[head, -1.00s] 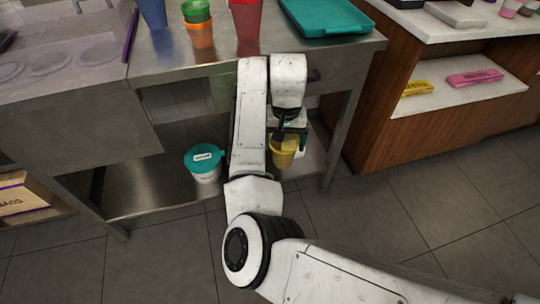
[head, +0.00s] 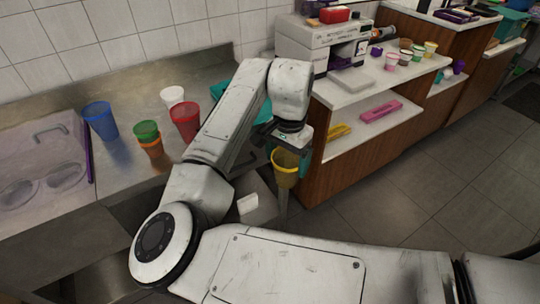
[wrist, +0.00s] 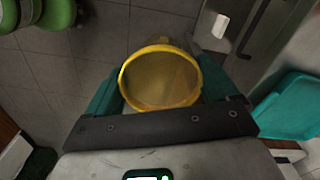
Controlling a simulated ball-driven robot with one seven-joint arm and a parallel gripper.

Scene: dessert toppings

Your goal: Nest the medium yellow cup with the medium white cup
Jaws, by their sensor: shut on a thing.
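The yellow cup (head: 285,168) is held by my gripper (head: 290,143), upright or nearly so, in front of the counter's right end. In the wrist view its round, open rim (wrist: 160,106) faces the camera between the two teal fingers; it looks empty. My gripper is shut on it. A white cup (head: 172,96) stands on the steel counter behind the red cup, to the left of my arm and well apart from the yellow cup.
The counter also holds a blue cup (head: 100,121), a red cup (head: 185,123), and a green cup (head: 146,131) in an orange one (head: 153,147). A teal tray (wrist: 292,105) lies right in the wrist view. A wooden shelf unit (head: 352,155) stands to the right.

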